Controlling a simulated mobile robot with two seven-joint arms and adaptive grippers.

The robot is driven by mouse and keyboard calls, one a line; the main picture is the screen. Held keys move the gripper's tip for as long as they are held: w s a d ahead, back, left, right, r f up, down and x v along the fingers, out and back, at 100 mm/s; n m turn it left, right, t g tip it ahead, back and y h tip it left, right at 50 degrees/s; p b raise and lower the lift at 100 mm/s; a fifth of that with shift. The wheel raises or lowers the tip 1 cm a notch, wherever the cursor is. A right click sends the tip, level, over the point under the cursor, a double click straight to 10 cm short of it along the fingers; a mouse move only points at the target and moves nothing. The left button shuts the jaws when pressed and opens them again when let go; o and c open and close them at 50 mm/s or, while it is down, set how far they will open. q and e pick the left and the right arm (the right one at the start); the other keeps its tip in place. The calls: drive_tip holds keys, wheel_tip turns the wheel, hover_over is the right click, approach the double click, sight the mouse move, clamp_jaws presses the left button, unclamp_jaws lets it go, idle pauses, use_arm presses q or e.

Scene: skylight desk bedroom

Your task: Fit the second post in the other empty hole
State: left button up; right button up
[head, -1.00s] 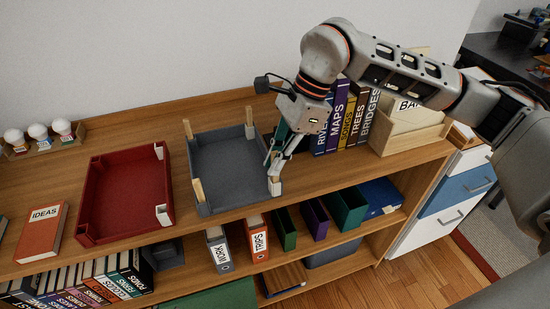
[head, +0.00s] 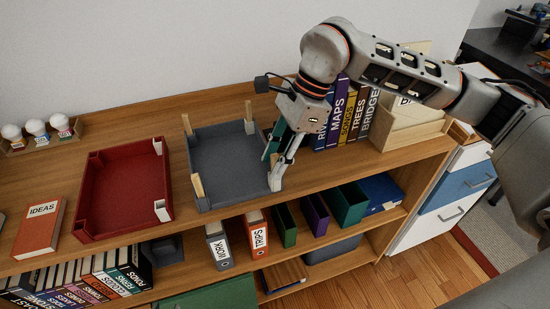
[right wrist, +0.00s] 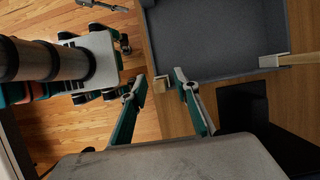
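The dark grey tray (head: 228,165) lies on the top board. Tall pale wooden posts stand at its back left (head: 187,124), front left (head: 197,187) and back right (head: 249,113) corners. My right gripper (head: 278,158) points down at the front right corner block (head: 273,182). A post at another corner (right wrist: 297,60) shows to the right. A grey finger-like part at the top edge may be my left gripper.
Upright books (head: 338,115) and a wooden box (head: 405,130) stand close right of my gripper. The board's front edge is near, with folders (head: 218,245) on the shelf below.

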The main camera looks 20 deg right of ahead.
drive_tip(key=v, duration=1.2)
drive_tip(key=shift+s, duration=0.1)
idle(0.5)
